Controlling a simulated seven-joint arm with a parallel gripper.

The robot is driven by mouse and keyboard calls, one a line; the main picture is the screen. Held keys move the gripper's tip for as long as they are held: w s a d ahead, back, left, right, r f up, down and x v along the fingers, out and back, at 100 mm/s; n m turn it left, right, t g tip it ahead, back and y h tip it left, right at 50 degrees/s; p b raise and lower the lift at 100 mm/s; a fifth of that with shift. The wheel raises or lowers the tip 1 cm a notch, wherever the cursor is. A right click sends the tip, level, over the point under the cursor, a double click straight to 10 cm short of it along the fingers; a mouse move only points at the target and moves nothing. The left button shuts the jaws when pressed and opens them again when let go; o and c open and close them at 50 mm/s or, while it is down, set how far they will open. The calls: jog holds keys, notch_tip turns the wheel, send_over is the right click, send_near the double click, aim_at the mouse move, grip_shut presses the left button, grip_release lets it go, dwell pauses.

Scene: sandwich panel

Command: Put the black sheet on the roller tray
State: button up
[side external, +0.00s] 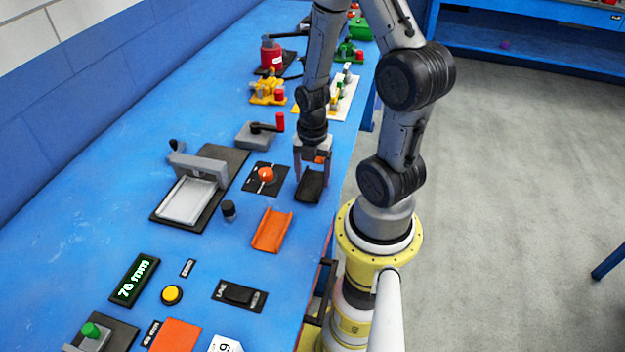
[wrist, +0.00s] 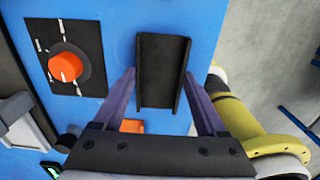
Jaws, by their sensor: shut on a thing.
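My gripper (side external: 312,175) points down at the table's right edge. Its fingers are shut on a black sheet (side external: 309,187), which has raised long edges. In the wrist view the black sheet (wrist: 162,72) lies between the two fingertips (wrist: 160,78). I cannot tell whether a separate black holder lies under it or whether it touches the table. A light grey tray (side external: 186,203) with a grey bridge over its far end stands on a dark base to the left; it appears to be the roller tray. Its bed looks empty.
An orange channel-shaped tray (side external: 272,231) lies in front of my gripper. A red-orange knob (side external: 265,174) on a black plate is just left, also in the wrist view (wrist: 65,66). A small black knob (side external: 228,211) stands beside the grey tray. A crank unit (side external: 258,133) stands behind.

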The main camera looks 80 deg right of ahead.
notch_tip(320, 180, up, 8)
jog(key=r, duration=0.1)
jog(key=w+d+r+m, duration=0.2)
jog(key=w+r+m, duration=0.1)
jog(key=w, duration=0.4)
jog(key=shift+n, duration=0.5)
jog(key=w+a, duration=0.3)
jog(key=w, duration=0.3)
jog(key=w+a, duration=0.3)
jog(key=w, duration=0.3)
jog(key=w+a, duration=0.3)
jog(key=w, duration=0.3)
jog(key=shift+w+r, duration=0.1)
jog(key=shift+r, duration=0.3)
jog(key=w+a+f+n, duration=0.2)
jog(key=a, duration=0.5)
send_over(187, 201)
jog(key=shift+w+d+f, duration=0.1)
jog(key=shift+f, duration=2.55)
jog(key=shift+f, duration=1.05)
jog(key=shift+f, duration=0.35)
